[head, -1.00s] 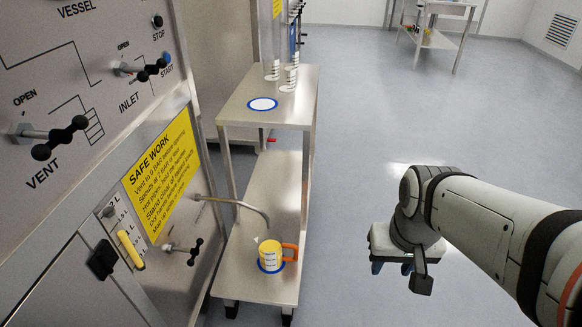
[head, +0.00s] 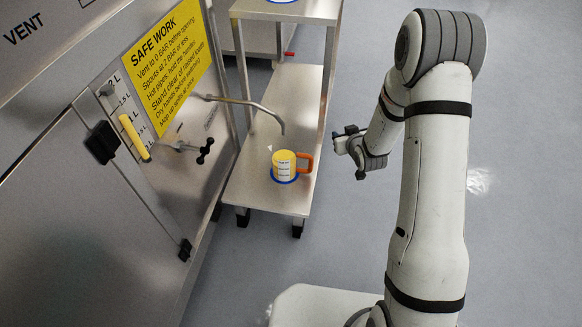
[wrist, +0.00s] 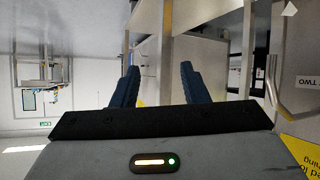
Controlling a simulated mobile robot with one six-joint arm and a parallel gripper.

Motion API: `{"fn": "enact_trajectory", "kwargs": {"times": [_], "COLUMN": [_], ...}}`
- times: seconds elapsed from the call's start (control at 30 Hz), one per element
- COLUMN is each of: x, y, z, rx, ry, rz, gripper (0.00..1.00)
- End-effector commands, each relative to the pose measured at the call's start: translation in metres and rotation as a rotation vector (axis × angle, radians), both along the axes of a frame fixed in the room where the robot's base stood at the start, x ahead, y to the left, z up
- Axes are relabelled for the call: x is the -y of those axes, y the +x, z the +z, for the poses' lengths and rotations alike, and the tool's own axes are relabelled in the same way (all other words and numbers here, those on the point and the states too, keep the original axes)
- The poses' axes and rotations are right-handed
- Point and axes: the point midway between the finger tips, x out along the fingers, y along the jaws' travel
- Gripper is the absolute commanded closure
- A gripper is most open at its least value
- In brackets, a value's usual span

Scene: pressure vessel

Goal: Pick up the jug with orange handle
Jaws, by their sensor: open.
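The jug (head: 284,164) is yellow with a white label and an orange handle (head: 306,163) on its right side. It stands upright on a blue-rimmed disc (head: 284,177) on the lower shelf of the metal cart (head: 260,196). My gripper (head: 341,141) is right of the jug in the head view, apart from it. In the wrist view my gripper (wrist: 158,84) has its two dark blue fingers spread with nothing between them. I cannot make out the jug in the wrist view.
A bent metal spout (head: 250,104) reaches from the vessel panel (head: 110,200) over the shelf, above and behind the jug. The cart's upper shelf (head: 300,10) and its legs stand close by.

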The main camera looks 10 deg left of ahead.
Motion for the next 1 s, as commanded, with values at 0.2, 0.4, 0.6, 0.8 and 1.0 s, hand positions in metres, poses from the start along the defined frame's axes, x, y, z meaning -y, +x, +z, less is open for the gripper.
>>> {"fn": "enact_trajectory", "kwargs": {"times": [0.2,0.4,0.6,0.8,1.0], "x": [-0.037,-0.055,-0.061,-0.07,-0.081], "y": [-0.006,-0.032,-0.052,-0.042,-0.021], "z": [-0.1,-0.153,-0.175,-0.178,-0.184], "rx": [0.187,0.329,0.406,0.424,0.422], "ry": [0.134,0.261,0.333,0.345,0.345], "rz": [0.112,0.168,0.185,0.191,0.19], "gripper": [0.59,0.59,0.59,0.59,0.59]}}
